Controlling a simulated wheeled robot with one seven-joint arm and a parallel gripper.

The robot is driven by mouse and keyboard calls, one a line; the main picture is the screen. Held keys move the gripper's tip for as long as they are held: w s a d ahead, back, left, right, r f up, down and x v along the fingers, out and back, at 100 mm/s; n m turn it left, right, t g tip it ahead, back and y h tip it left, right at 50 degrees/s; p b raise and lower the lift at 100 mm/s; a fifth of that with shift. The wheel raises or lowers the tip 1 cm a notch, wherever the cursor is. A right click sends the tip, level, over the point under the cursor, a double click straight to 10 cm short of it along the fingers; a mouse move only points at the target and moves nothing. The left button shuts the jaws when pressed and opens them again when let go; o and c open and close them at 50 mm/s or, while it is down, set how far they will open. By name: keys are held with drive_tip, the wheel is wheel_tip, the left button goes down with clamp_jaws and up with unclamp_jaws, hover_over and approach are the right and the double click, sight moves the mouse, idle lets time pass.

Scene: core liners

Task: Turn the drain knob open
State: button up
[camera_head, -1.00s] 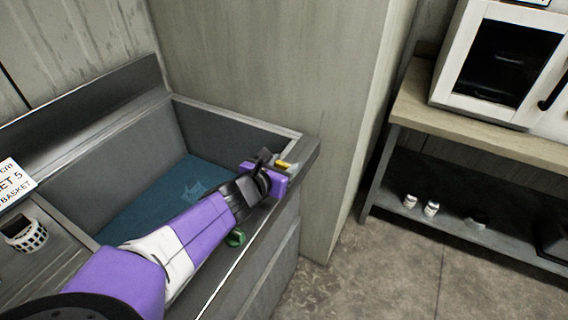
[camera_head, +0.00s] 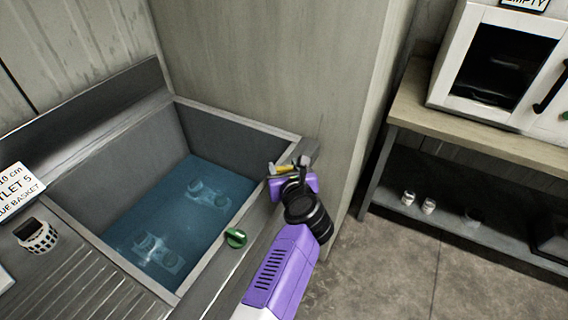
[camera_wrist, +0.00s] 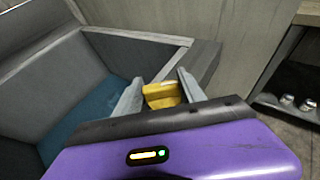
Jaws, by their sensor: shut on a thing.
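I cannot tell from labels which is the drain knob.
The sink basin holds blue water (camera_head: 150,215) with several pale things under it. A white perforated cup (camera_head: 36,236) stands on the ribbed drainboard at left. A wall panel rises behind the sink's right end. A shelf bench (camera_head: 480,140) with a white cabinet stands right.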

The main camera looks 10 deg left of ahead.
drive_tip(key=n+g+y+p, duration=0.1)
drive_tip(key=n+g+y, duration=0.1)
drive_tip(key=n+g+y+p, duration=0.1)
drive_tip(key=n+y, duration=0.2)
drive_tip(key=shift+d+n+g, duration=0.1)
drive_tip(key=shift+n+g, duration=0.2)
drive_tip(key=shift+g, duration=0.1)
drive_tip(key=shift+f+n+g+y, duration=0.1)
drive_tip(key=shift+n+g+y, duration=1.4)
drive_tip(key=shift+n+g, duration=0.7)
drive_tip(key=shift+s+b, duration=0.1)
drive_tip(key=shift+b, duration=0.2)
drive_tip(key=o, duration=1.4)
drive_tip(key=shift+a, duration=0.2)
drive_tip(key=shift+c, duration=0.2)
drive_tip(key=shift+d, duration=0.15)
drive_tip(key=v, duration=0.7)
drive_tip(key=shift+d, duration=0.25)
